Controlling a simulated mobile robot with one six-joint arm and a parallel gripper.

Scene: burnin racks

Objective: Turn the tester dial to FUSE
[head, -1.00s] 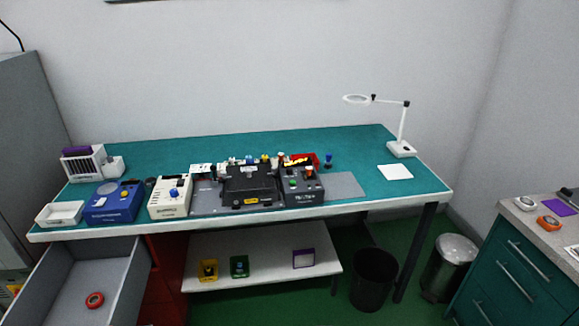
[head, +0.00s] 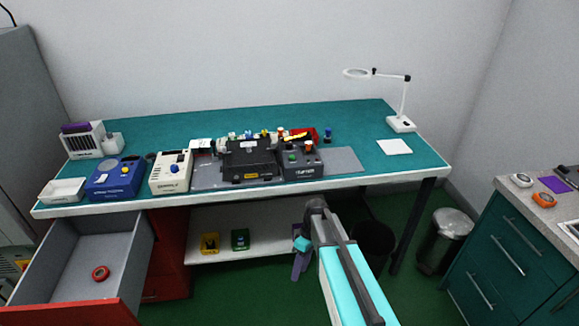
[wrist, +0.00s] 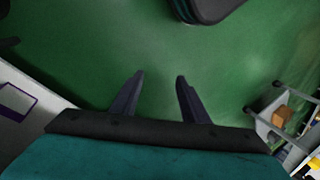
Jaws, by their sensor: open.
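Several small devices stand along the front of the teal bench (head: 345,130). A dark grey box (head: 302,165) has a green knob and an orange-red one on top; its front label looks like a tester name but is too small to read surely. A cream box (head: 170,173) carries a blue knob, and a blue box (head: 114,178) a yellow knob. Dial markings, including FUSE, are not legible. My gripper (head: 300,258) is below the bench's front edge, apart from all devices. In the wrist view my gripper (wrist: 157,85) is open and empty above the green floor.
A black fixture (head: 248,163) sits left of the dark grey box. A magnifier lamp (head: 402,122) stands at the bench's right. An open drawer (head: 75,265) holds a red ring (head: 101,273). A black bin (head: 375,243) stands under the bench.

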